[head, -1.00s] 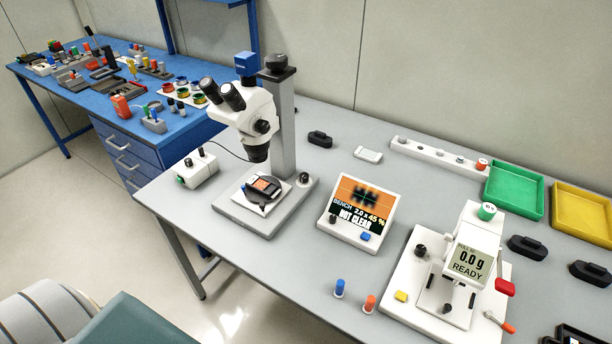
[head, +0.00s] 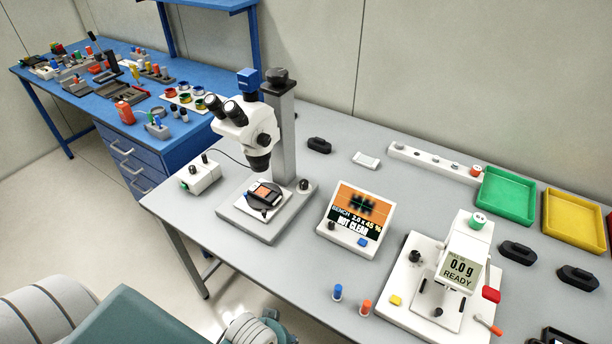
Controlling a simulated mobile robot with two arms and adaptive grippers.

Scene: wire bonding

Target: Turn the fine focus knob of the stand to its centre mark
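The white microscope (head: 246,128) is mounted on a stand with a grey column (head: 281,135) and a flat grey base (head: 245,224). A small dark knob (head: 304,185) stands at the base's back right corner, and another dark knob (head: 263,140) is on the side of the microscope body. I cannot read labels or a centre mark on either knob. A dark round stage with a small orange-topped sample (head: 264,190) lies under the lens. The tilted screen (head: 361,207) shows a dark cross pattern on orange and reads "NOT CLEAR".
A white box with knobs (head: 199,176) stands left of the stand. The bonder reading "0.0 g READY" (head: 459,272) is at the right, with green (head: 508,196) and yellow (head: 574,220) trays behind it. Blue (head: 338,292) and orange (head: 365,307) pegs stand at the front edge.

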